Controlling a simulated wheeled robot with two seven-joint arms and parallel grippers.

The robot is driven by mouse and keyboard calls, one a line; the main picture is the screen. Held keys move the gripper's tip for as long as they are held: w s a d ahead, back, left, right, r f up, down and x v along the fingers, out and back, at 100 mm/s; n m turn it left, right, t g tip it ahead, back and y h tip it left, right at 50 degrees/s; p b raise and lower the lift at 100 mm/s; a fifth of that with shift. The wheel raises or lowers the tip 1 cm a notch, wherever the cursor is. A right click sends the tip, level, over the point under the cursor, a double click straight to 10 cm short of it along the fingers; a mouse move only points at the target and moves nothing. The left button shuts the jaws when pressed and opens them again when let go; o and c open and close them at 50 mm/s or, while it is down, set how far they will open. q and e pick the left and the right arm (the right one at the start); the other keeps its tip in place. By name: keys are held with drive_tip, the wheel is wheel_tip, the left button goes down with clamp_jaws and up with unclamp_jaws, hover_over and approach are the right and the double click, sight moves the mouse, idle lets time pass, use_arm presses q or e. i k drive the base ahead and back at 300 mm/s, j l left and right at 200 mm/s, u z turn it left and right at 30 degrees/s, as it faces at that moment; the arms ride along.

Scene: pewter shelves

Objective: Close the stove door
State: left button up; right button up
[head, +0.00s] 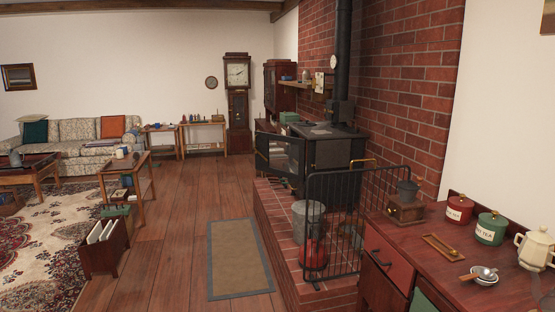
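The black stove (333,148) stands on a raised brick hearth against the red brick wall, right of centre in the head view. Its pipe rises up behind it. The stove door (278,155), dark with a glass pane, stands open and swings out to the left of the stove body, over the hearth's edge. A black wire guard (345,215) stands on the hearth in front of the stove and hides part of its lower body. Neither of my grippers is in view.
A grey bucket (308,222) and a red container (313,254) stand on the hearth behind the guard. A wooden counter (430,245) with tins fills the right foreground. A small rug (239,258) lies before the brick hearth (277,222).

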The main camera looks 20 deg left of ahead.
sight(261, 140)
drive_tip(key=i+j+u, duration=0.6)
drive_tip(key=i, duration=0.25)
drive_tip(key=i+j+u, duration=0.3)
drive_tip(key=i, duration=0.2)
drive_tip(key=i+u, duration=0.35)
drive_tip(key=i, duration=1.55)
drive_tip(key=i+j+z, duration=0.1)
drive_tip(key=i+z, duration=0.35)
drive_tip(key=i, duration=0.15)
drive_tip(key=i+j+z, duration=0.45)
drive_tip(key=i, duration=0.15)
drive_tip(key=i+j+z, duration=0.9)
drive_tip(key=j, duration=0.25)
drive_tip(key=i, duration=0.05)
